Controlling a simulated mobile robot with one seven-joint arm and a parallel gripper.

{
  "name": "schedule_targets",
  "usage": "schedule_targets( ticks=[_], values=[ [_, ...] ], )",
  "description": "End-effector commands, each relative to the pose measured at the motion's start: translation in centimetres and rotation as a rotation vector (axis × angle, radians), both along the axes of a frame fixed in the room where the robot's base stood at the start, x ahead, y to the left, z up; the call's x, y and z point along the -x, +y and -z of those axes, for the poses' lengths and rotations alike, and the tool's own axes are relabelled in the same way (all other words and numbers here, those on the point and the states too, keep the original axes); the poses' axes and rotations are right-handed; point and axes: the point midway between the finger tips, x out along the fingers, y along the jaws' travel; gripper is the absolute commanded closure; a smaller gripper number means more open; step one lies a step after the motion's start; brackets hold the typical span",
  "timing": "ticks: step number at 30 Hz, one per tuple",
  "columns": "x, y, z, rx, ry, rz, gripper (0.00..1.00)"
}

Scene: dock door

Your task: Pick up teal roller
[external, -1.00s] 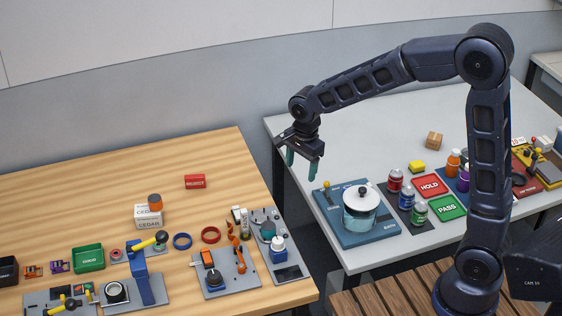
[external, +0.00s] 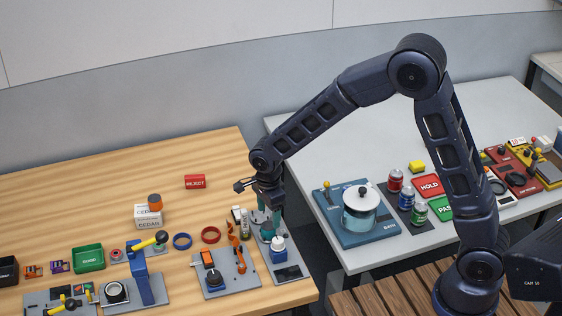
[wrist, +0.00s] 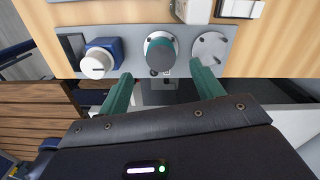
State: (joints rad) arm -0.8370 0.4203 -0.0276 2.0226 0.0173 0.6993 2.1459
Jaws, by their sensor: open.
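The teal roller (wrist: 160,50) stands on a round light base on a grey fixture plate (wrist: 135,32), with a dark part on its near side in the wrist view. In the external view the roller (external: 267,231) is partly hidden by my gripper. My gripper (wrist: 161,70) is open and empty, its two teal fingers pointing down at the plate. In the external view my gripper (external: 268,217) is right at the roller. The fingertips appear to lie either side of it, but I cannot tell whether they touch it.
A blue and white knob (wrist: 98,60) stands left of the roller on the plate, and a bare round disc (wrist: 210,48) lies to its right. An orange fixture (external: 234,252) is close by on the wooden table (external: 85,190). A gap separates this table from the grey table (external: 310,135).

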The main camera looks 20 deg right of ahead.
Motion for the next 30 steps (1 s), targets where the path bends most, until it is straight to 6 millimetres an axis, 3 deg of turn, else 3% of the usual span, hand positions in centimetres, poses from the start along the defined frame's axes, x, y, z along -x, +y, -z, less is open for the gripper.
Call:
schedule_targets(
  ticks=[5, 15, 22, 23, 30],
  values=[
    [0.0, 0.1, 0.9, 0.000, 0.001, 0.000, 0.34],
    [-0.2, 0.3, 5.1, 0.001, 0.001, 0.000, 0.34],
    [-0.2, 0.3, 5.3, 0.000, 0.000, 0.000, 0.34],
    [-0.2, 0.3, 5.3, 0.000, 0.000, -0.001, 0.36],
    [-0.2, 0.3, 5.3, 0.000, 0.000, -0.001, 0.83]
  ],
)
